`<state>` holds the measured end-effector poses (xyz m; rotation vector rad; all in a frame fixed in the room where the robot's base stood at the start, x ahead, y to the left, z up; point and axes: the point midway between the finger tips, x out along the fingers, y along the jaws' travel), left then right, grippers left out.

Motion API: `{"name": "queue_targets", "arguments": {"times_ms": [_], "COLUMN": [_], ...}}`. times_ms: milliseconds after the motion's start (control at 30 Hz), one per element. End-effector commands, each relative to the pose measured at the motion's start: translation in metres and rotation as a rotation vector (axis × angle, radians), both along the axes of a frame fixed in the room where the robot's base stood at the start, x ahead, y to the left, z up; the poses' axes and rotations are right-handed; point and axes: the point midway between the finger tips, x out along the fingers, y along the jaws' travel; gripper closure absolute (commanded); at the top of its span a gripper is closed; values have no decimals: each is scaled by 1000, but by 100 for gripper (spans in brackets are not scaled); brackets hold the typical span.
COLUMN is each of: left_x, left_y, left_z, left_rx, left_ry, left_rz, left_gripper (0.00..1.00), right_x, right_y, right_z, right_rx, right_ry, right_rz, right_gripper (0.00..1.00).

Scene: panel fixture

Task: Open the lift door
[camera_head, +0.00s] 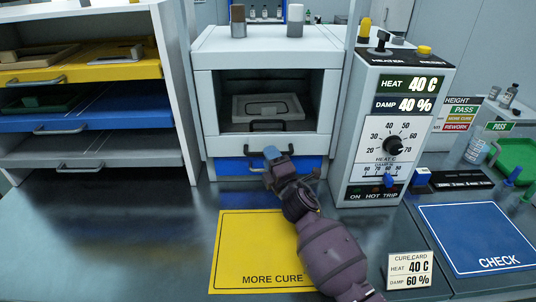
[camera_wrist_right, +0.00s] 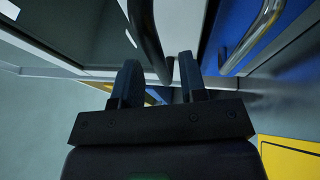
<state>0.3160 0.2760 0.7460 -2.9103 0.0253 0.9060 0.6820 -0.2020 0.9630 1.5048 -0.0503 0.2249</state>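The lift door (camera_head: 225,145) is the front panel of the white cabinet. It appears down, with a pale tray visible inside the chamber behind it. Its dark bar handle (camera_head: 250,150) runs along the door's lower edge, partly hidden by my right gripper (camera_head: 271,160). In the right wrist view, my right gripper (camera_wrist_right: 160,82) is open, with a clear gap between its fingers. The black handle (camera_wrist_right: 149,40) comes down from the top into the line between the fingers; I cannot tell if either finger touches it. My left gripper is not in view.
A blue drawer (camera_head: 230,167) with a metal handle (camera_wrist_right: 255,35) lies just below the door. A control box (camera_head: 365,130) stands close on the right, a shelf of trays (camera_head: 85,125) on the left. A yellow mat (camera_head: 250,245) and blue mat (camera_head: 465,240) lie on the bench.

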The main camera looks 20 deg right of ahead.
Motion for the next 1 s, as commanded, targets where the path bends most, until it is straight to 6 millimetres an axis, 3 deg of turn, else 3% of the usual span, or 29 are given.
{"name": "queue_targets", "arguments": {"times_ms": [200, 533, 567, 800, 1000], "left_x": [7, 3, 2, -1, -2], "left_y": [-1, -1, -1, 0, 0], "left_z": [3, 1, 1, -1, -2], "left_rx": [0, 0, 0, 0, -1], "left_ry": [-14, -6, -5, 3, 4], "left_rz": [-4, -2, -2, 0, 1], "left_gripper": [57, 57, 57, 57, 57], "right_x": [16, 19, 19, 19, 19], "right_y": [2, 3, 2, 2, 2], "right_z": [2, 3, 3, 3, 3], "right_rx": [0, 0, 0, 0, 0], "right_ry": [0, 1, 0, 0, 0], "right_rz": [1, 0, 0, 0, 0], "right_gripper": [61, 61, 63, 99, 100]}}
